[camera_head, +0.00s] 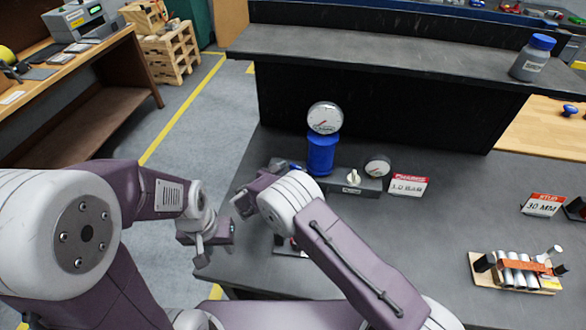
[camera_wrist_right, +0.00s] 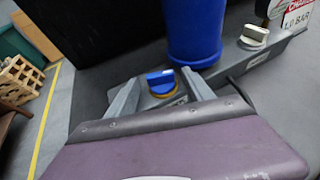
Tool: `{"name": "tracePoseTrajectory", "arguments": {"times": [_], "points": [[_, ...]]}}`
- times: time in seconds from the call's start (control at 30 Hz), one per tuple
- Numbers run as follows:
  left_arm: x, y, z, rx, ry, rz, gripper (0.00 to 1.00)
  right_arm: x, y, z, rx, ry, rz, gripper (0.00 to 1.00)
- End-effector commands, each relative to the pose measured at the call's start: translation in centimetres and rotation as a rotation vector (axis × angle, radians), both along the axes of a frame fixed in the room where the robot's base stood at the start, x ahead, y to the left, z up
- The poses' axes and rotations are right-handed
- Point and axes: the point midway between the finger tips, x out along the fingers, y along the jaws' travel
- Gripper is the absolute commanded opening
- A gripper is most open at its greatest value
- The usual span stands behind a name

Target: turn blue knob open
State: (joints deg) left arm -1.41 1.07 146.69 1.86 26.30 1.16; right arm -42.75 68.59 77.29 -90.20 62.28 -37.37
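The blue knob (camera_wrist_right: 160,78) sits on a yellow-ringed base on the grey valve block, in the right wrist view. My right gripper (camera_wrist_right: 161,86) is open, with one finger on each side of the knob. I cannot tell whether the fingers touch it. In the head view the knob (camera_head: 295,167) is partly hidden behind my right arm. The blue cylinder (camera_head: 321,153) stands on the block (camera_head: 340,181) just right of the knob, with a round gauge (camera_head: 325,118) on top. My left gripper (camera_head: 205,238) hangs beside the table's left edge, away from the valve; its finger opening is unclear.
A white knob (camera_head: 353,177), a second gauge (camera_head: 377,167) and a "1.0 BAR" sign (camera_head: 408,187) are to the right. A raised black shelf (camera_head: 400,62) stands behind. A tray (camera_head: 480,266) of cylinders lies at right. The table between (camera_head: 430,235) is clear.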

Motion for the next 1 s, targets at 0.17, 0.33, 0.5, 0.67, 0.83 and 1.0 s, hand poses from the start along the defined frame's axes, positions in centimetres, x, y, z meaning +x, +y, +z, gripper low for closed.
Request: {"name": "tracePoseTrajectory", "arguments": {"times": [0.17,0.33,0.5,0.67,0.83,1.0], "points": [[0.0,0.0,0.0,0.000,0.000,0.000,0.36,0.0,0.0,0.0,0.000,0.000,-0.001,0.09],[0.0,0.0,0.0,0.000,0.000,0.000,0.36,0.0,-0.1,0.0,0.000,0.000,-0.001,0.00],[0.0,0.0,0.0,0.000,0.000,0.000,0.36,0.0,-0.4,0.2,-0.008,-0.004,0.073,0.00],[0.0,0.0,-0.9,0.000,0.000,0.000,0.36,-0.1,-0.7,-0.1,-0.007,-0.003,0.193,0.00],[0.0,0.0,-1.2,0.000,0.000,0.000,0.36,-0.2,-0.8,0.0,-0.003,-0.003,0.261,0.00],[0.0,0.0,-1.2,0.000,0.000,0.000,0.36,-0.2,-0.7,0.1,-0.002,-0.002,0.266,0.00]]}}
